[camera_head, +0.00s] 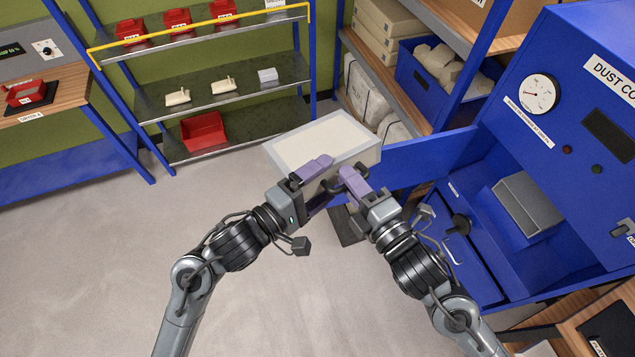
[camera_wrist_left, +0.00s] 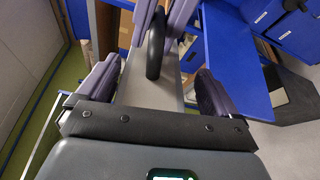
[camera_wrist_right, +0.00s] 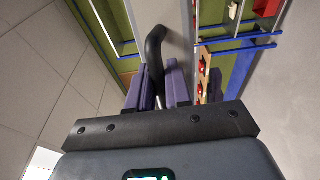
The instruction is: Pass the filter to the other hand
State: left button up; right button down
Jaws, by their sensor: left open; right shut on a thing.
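The filter (camera_head: 318,141) is a box-like panel with a cream face and pale grey frame, held up in front of the shelves in the head view. It has a black curved handle (camera_wrist_right: 155,45) on its near side. My right gripper (camera_head: 347,180) is shut on this handle; the handle also shows between its purple fingers in the right wrist view. My left gripper (camera_head: 314,179) is open, close beside the right one at the filter's near side. In the left wrist view the handle (camera_wrist_left: 155,48) and grey frame (camera_wrist_left: 145,90) lie ahead between its spread fingers. Contact there cannot be told.
A blue dust collector cabinet (camera_head: 575,110) stands at right, its door (camera_head: 425,155) swung open beside the filter. A grey block (camera_head: 528,204) sits inside its bay. A shelf rack (camera_head: 240,95) with red bins is behind. The floor (camera_head: 90,260) at left is clear.

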pick_arm(q)
jog(key=shift+c, duration=0.4)
pick_arm(e)
jog(key=shift+s+a, duration=0.2)
jog(key=shift+a, duration=0.05)
pick_arm(q)
jog(key=shift+d, duration=0.1)
jog(key=c, duration=1)
pick_arm(e)
jog(key=shift+s+a, duration=0.1)
pick_arm(q)
jog(key=shift+s, duration=0.1)
jog(key=shift+c, duration=0.7)
pick_arm(e)
jog(key=c, duration=1.5)
grip_release()
jog(key=shift+r, duration=0.1)
jog(key=o, duration=0.5)
pick_arm(q)
jog(key=shift+d+r, duration=0.1)
pick_arm(e)
jog(key=shift+o, duration=0.2)
jog(key=shift+w+d+f, duration=0.2)
pick_arm(q)
jog(key=shift+r, duration=0.1)
pick_arm(e)
jog(key=shift+d, duration=0.1)
